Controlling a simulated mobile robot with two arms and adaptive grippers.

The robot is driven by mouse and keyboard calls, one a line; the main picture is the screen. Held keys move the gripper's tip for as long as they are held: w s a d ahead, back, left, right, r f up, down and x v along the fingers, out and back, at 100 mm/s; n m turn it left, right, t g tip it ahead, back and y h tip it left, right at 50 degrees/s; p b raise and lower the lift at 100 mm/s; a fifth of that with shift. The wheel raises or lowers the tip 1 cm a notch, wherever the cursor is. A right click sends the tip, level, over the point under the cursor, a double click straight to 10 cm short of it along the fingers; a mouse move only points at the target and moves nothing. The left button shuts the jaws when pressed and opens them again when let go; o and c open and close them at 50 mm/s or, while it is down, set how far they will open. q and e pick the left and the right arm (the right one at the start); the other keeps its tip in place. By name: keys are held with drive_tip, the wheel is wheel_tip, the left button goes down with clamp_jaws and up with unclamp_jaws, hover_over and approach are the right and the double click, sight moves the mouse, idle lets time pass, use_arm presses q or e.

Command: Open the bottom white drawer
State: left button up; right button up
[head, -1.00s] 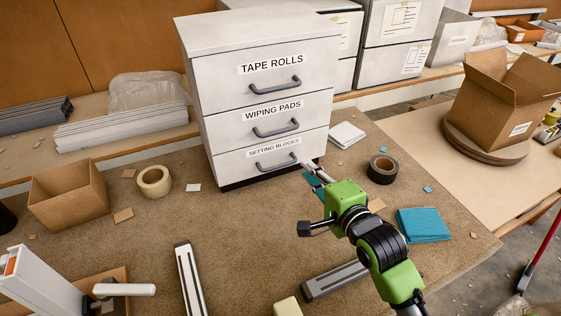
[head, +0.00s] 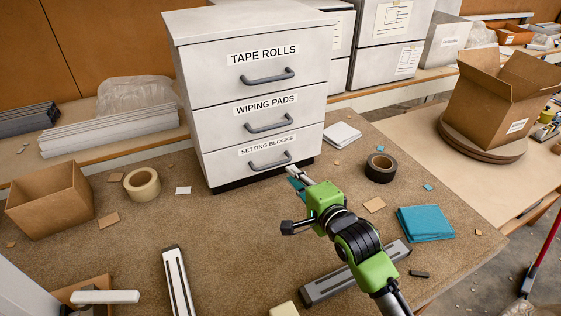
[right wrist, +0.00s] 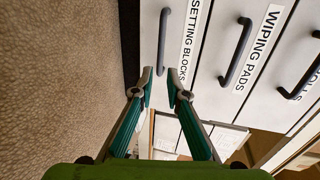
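The white drawer cabinet (head: 250,55) stands on the bench with three labelled drawers, all shut. The bottom drawer (head: 225,163), labelled "SETTING BLOCKS", has a dark grey bar handle (head: 270,163). My right gripper (head: 296,176) is just in front of the bottom drawer's right end, right of the handle. In the right wrist view, its two fingertips (right wrist: 160,75) are apart, with the lower end of the bottom handle (right wrist: 162,40) just ahead, roughly in line with the gap. No contact with the handle is visible.
A black tape roll (head: 380,168), a teal cloth stack (head: 425,222) and a grey rail (head: 345,283) lie near my right arm. An open cardboard box (head: 50,200) and a cream tape roll (head: 142,184) are to the left. The bench before the cabinet is mostly clear.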

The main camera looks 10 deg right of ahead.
sight(281, 161)
drive_tip(key=p+x, duration=0.1)
drive_tip(key=x, duration=0.8)
drive_tip(key=shift+s, duration=0.1)
clamp_jaws()
